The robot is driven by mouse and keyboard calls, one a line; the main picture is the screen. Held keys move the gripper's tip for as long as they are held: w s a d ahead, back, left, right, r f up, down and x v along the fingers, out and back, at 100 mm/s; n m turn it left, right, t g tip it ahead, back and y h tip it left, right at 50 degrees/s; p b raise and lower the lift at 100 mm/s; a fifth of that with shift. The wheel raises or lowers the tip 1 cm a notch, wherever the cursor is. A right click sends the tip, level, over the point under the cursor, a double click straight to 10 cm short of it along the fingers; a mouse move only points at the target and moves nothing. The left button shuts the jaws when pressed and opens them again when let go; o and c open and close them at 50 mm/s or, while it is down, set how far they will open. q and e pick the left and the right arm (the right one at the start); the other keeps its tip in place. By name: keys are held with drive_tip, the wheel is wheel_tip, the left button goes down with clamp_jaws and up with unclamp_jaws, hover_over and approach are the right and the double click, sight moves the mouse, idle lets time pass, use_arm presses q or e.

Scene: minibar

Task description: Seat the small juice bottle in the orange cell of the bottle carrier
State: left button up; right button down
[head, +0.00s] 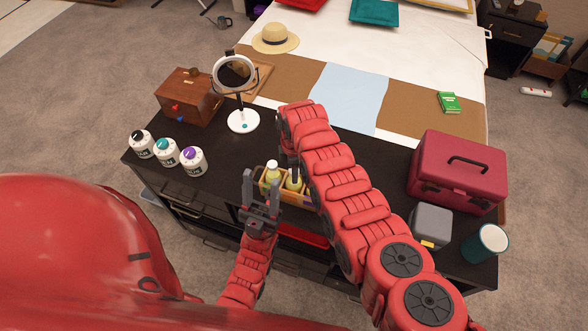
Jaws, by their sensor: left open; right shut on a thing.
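The bottle carrier (312,200) is a small tan box near the front edge of the dark cabinet top. A yellow bottle with a pale cap (272,172) stands at its left side. A second yellow bottle (294,184) is in or just over the carrier, under my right gripper (293,174). That gripper points down and is shut on what looks like this bottle; its fingers are small and partly hidden by my arm. The cell colours and the bottle's seating cannot be made out. My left gripper (261,183) is open and empty, in front of the carrier's left end.
Several dial-topped jars (167,153), a wooden box (190,96) and a round mirror (243,121) stand on the left. A magenta case (457,170), grey box (431,222) and teal mug (485,243) stand on the right. A bed (400,50) lies behind.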

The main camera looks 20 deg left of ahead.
drive_tip(key=shift+f, duration=0.2)
drive_tip(key=shift+c, duration=2.4)
unclamp_jaws()
drive_tip(key=shift+r, duration=0.1)
drive_tip(key=shift+r, duration=0.1)
drive_tip(key=shift+r, duration=0.1)
